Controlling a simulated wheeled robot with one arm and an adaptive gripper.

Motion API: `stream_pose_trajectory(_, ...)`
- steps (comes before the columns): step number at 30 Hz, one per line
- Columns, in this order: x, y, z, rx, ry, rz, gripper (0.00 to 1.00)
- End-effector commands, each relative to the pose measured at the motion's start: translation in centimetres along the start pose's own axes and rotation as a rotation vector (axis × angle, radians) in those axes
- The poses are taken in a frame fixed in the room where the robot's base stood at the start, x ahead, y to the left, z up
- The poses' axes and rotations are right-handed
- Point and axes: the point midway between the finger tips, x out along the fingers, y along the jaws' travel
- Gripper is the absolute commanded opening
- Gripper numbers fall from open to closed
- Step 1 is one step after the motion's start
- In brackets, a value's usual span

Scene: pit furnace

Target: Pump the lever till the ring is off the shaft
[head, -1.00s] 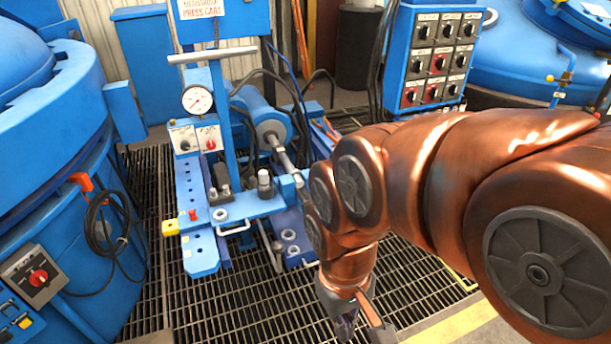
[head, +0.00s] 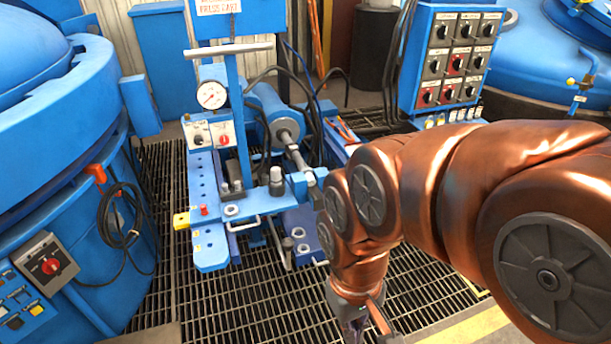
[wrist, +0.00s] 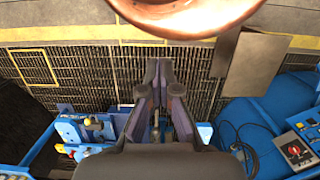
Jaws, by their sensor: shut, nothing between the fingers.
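The blue press cart (head: 210,246) stands on the grating left of my arm. Its upright carries a grey T-shaped bar (head: 228,49), which may be a lever or only a handle. A grey shaft (head: 296,156) runs from the blue cylinder (head: 276,120) towards my arm, which covers its far end. I cannot make out the ring there. My gripper (head: 366,333) hangs low at the bottom edge of the head view, right of the cart and apart from it. In the wrist view its dark fingers (wrist: 160,85) are shut and empty.
A blue switch panel (head: 455,58) with several knobs stands behind my arm. A blue furnace body (head: 62,210) with a control box (head: 45,262) and hanging cable is at the left. Grating (head: 245,310) in front of the cart is clear.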

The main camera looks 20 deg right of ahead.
Motion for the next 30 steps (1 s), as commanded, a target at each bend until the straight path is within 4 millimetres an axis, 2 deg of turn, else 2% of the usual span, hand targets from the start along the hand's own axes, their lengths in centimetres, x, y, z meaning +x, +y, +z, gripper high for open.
stream_pose_trajectory(5,1.2,0.0,-0.2,0.0,0.0,0.0,0.0)
stream_pose_trajectory(17,1.5,0.0,-0.2,0.0,0.002,0.0,0.0)
stream_pose_trajectory(30,6.5,-0.1,0.1,0.0,-0.002,0.0,0.0)
